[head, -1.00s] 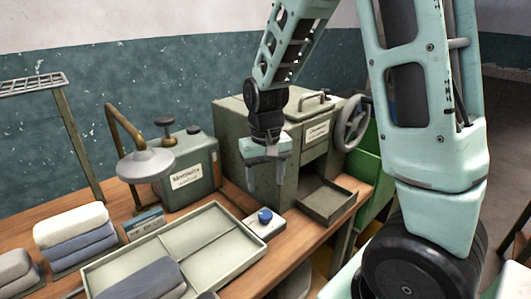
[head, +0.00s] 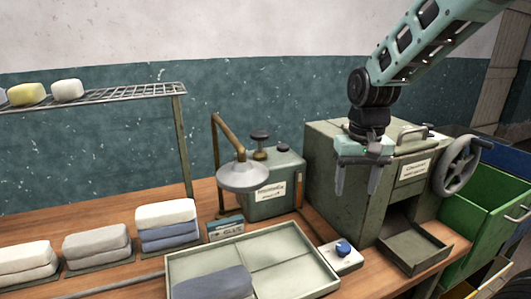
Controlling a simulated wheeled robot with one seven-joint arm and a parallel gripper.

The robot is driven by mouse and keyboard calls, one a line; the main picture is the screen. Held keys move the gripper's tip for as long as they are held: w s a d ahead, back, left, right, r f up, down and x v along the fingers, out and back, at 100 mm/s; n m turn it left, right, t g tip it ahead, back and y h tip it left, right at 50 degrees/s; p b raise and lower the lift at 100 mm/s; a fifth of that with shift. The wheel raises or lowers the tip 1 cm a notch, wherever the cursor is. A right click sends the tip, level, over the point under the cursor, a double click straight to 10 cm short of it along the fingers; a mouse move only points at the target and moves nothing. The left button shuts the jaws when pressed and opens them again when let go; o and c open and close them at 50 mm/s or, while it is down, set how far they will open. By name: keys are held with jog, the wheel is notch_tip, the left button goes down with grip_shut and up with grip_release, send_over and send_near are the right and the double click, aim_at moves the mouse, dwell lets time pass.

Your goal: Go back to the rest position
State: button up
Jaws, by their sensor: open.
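My gripper (head: 357,188) hangs from my pale green arm in the head view, fingers pointing down. It is open, with nothing between its two fingers. It shows in front of the left part of the grey-green machine (head: 330,160), above the small box with a blue button (head: 343,248). Whether it touches the machine cannot be told, but a gap shows between the fingertips and the button box.
A divided tray (head: 290,247) holds a dark blue folded cloth (head: 212,283). A lamp-like shade (head: 243,177) stands before a green canister (head: 275,195). Folded towels (head: 165,218) lie at left under a wire shelf (head: 130,94). A green bin (head: 480,200) stands at right.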

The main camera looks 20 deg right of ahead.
jog(key=s+a+f+n, duration=0.1)
jog(key=s+a+n, duration=0.2)
jog(key=a, duration=0.4)
jog(key=s+a+n, duration=0.2)
jog(key=s+a, duration=0.1)
jog(key=a, duration=0.4)
jog(key=s+a+f+n, duration=0.2)
jog(key=s+a+n, duration=0.4)
jog(key=s+a, duration=0.3)
jog(key=s, duration=0.3)
jog(key=shift+f+n+y, duration=0.2)
jog(key=shift+n+y, duration=0.1)
jog(key=shift+s, duration=0.1)
